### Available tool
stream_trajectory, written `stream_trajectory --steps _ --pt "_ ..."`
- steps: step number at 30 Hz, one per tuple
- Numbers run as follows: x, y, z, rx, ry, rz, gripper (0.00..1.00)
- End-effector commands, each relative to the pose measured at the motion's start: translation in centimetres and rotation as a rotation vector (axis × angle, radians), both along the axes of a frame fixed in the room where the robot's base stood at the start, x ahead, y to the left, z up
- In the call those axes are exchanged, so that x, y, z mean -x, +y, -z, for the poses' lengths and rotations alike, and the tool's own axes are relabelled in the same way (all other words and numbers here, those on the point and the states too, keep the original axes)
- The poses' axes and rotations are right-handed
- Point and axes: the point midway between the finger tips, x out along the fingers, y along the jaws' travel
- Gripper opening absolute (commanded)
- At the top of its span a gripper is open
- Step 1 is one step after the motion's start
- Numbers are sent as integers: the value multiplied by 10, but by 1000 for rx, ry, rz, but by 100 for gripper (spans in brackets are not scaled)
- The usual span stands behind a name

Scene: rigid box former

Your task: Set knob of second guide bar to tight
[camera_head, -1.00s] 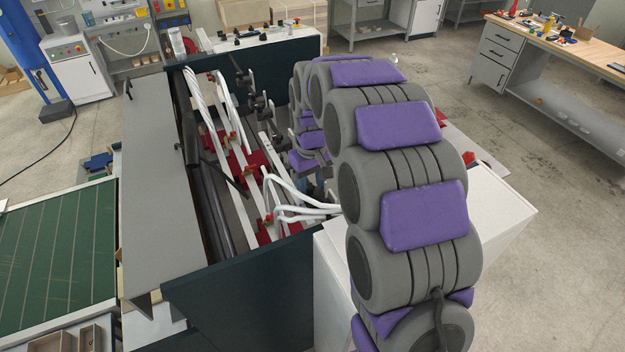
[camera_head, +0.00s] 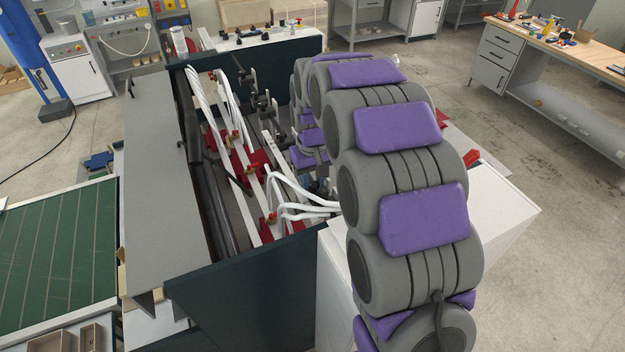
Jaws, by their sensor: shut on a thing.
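The box former (camera_head: 255,285) is an open dark-walled machine in the middle of the view. Inside it run pale guide bars (camera_head: 231,158) with red blocks (camera_head: 254,161) and white hoses (camera_head: 287,190). Small red and brass knobs sit along the bars, too small to read their setting. My arm reaches over the machine's right side and bends down into it. My gripper (camera_head: 304,158) is at the arm's far lower end, beside the right-hand bars and mostly hidden by the arm. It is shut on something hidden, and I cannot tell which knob.
A grey cover plate (camera_head: 152,180) runs along the machine's left side. A green-topped conveyor (camera_head: 60,255) is at the lower left. A white cabinet (camera_head: 490,205) stands right of my arm. A workbench (camera_head: 560,60) stands at the far right, with clear floor before it.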

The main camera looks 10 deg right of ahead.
Motion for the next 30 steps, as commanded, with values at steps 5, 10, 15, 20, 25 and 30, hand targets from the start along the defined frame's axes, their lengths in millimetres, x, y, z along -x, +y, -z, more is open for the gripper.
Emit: stream_trajectory --steps 5,10,15,20,25,30 --pt "0 0 -1 1 -2 0 39" --pt "0 0 -1 1 0 0 43" --pt "-1 0 -3 1 -1 0 43" --pt "-1 0 -20 0 -4 0 43" --pt "-2 0 -55 1 -8 0 43" --pt "-2 0 -91 1 -6 0 43"
